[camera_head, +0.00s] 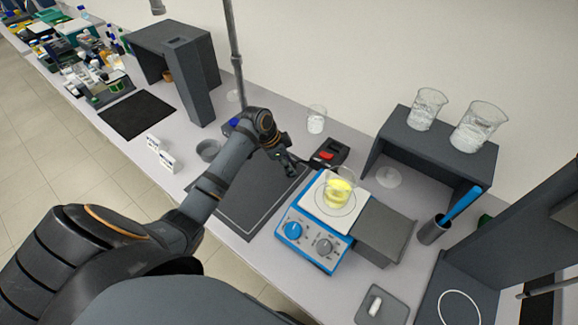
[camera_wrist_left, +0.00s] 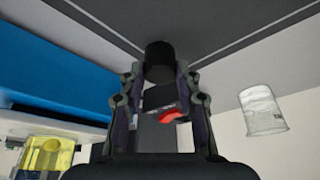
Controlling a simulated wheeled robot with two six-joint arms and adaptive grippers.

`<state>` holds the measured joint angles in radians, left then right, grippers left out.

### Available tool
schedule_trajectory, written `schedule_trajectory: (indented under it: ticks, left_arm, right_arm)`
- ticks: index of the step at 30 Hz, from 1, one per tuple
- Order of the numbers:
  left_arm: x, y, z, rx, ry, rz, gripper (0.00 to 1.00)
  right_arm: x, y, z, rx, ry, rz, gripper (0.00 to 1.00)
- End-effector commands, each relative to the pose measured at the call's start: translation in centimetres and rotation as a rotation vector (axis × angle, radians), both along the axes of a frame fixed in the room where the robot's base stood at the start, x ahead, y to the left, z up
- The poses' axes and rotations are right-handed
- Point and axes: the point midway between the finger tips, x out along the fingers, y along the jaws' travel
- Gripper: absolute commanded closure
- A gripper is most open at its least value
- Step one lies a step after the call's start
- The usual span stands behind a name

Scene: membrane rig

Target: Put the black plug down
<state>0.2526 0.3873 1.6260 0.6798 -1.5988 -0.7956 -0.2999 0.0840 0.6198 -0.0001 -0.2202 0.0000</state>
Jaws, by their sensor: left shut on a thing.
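My left gripper (camera_head: 288,164) reaches over the far right part of the dark mat (camera_head: 250,212), left of the stirrer hotplate. The left wrist view shows its two fingers (camera_wrist_left: 160,82) shut on the black plug (camera_wrist_left: 158,58), a short dark cylinder that sticks out past the fingertips toward the mat (camera_wrist_left: 215,22). In the head view the plug cannot be told apart from the dark gripper. Whether the plug touches the mat is unclear. My right gripper is in neither view.
A black box with a red switch (camera_head: 327,153) lies close behind the gripper. The blue hotplate (camera_head: 312,236) carries a beaker of yellow liquid (camera_head: 339,188). An empty beaker (camera_head: 316,120) stands behind. A grey cup (camera_head: 208,150) is to the left. The mat's front is clear.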

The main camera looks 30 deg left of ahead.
Motion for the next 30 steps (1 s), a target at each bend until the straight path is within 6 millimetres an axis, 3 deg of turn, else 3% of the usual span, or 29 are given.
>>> schedule_trajectory:
  ticks: [2, 3, 8, 20, 30]
  left_arm:
    - [0.0, 0.0, -0.3, -0.001, 0.001, 0.001, 0.96]
    - [0.0, 0.0, -0.4, -0.001, 0.001, 0.001, 0.66]
    - [0.0, 0.0, -0.3, 0.0, 0.0, 0.001, 0.44]
    - [-0.1, 0.3, 0.6, 0.003, -0.002, 0.0, 0.44]
    - [-2.1, 2.7, 7.9, 0.006, -0.004, 0.001, 0.44]
  right_arm:
    - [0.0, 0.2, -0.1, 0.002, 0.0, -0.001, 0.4]
    - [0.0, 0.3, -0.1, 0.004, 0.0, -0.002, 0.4]
    - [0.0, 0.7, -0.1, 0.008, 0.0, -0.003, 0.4]
    - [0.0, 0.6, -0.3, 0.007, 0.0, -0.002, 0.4]
    - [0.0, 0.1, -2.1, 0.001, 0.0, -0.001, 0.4]
